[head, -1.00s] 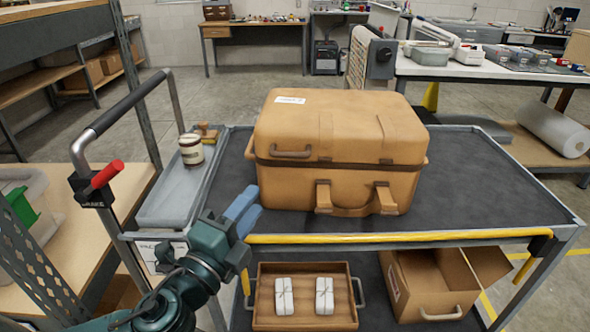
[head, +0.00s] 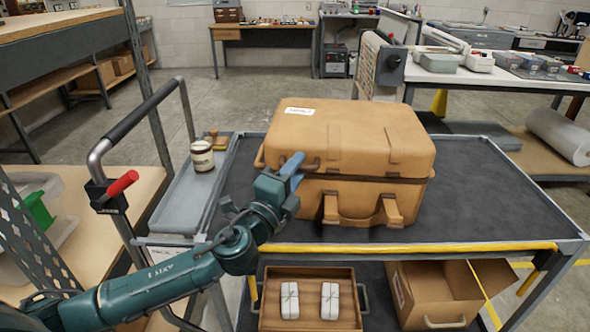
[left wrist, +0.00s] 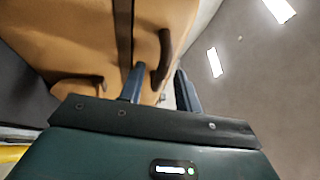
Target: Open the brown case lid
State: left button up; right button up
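The brown case (head: 300,204) stands on the cart's top with its lid (head: 340,125) down. A dark seam runs between lid and body. A large carry handle with straps (head: 362,218) is on the front. A small side handle sits at the lid's front left, partly hidden by my left gripper (head: 292,165). In the left wrist view this dark handle (left wrist: 165,58) shows just ahead of and between the two blue fingers of my left gripper (left wrist: 160,85). The fingers are apart, with a gap between them; I cannot tell if they touch the handle. My right gripper is not in view.
The cart's dark top (head: 490,205) is clear to the right of the case. A yellow bar (head: 400,247) runs along its front edge. A jar (head: 202,156) stands in the grey side tray (head: 178,205). A wooden tray (head: 275,312) and an open cardboard box (head: 432,295) are below.

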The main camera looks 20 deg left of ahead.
pick_arm(q)
grip_shut()
dwell(0.4)
